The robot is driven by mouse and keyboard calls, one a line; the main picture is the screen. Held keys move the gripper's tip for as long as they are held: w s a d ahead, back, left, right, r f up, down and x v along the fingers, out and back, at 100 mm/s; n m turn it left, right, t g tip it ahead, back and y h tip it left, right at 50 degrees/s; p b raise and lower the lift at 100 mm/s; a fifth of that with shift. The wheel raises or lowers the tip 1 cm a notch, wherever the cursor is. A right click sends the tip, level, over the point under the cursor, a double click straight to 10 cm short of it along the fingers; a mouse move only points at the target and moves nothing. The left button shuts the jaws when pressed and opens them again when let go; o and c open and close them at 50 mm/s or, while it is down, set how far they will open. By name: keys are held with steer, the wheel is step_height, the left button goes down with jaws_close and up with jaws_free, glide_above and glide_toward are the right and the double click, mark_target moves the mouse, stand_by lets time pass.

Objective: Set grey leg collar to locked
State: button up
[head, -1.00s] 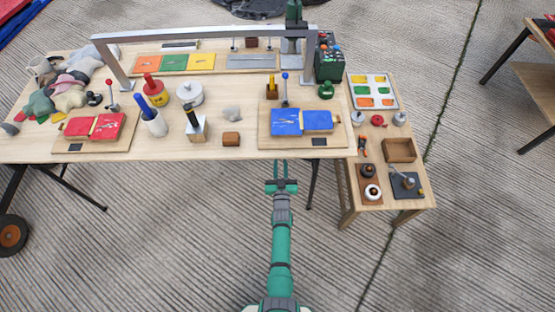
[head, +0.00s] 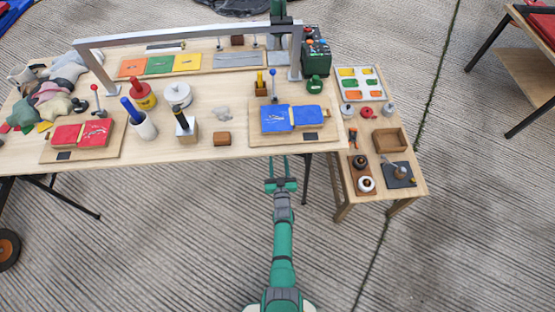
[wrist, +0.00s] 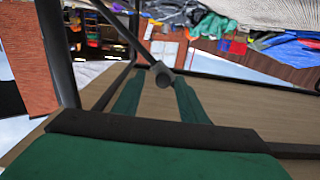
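My gripper (head: 281,168) is at the front edge of the long wooden table (head: 60,158), its two green fingers apart and nothing seen between them in the head view. In the wrist view my gripper (wrist: 157,92) shows its two fingers spread wide, pointing away. A small grey round piece (wrist: 163,76), which looks like the grey leg collar, sits on a dark metal bar between and beyond the fingertips. I cannot tell whether it touches them, or its locked state. The collar cannot be made out in the head view.
Dark metal bars (wrist: 58,55) and a wooden panel (wrist: 240,115) are close around my gripper. The floor in front is open.

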steer(key=shift+a, duration=0.1)
steer(key=s, duration=1)
steer(key=shift+s, duration=0.4)
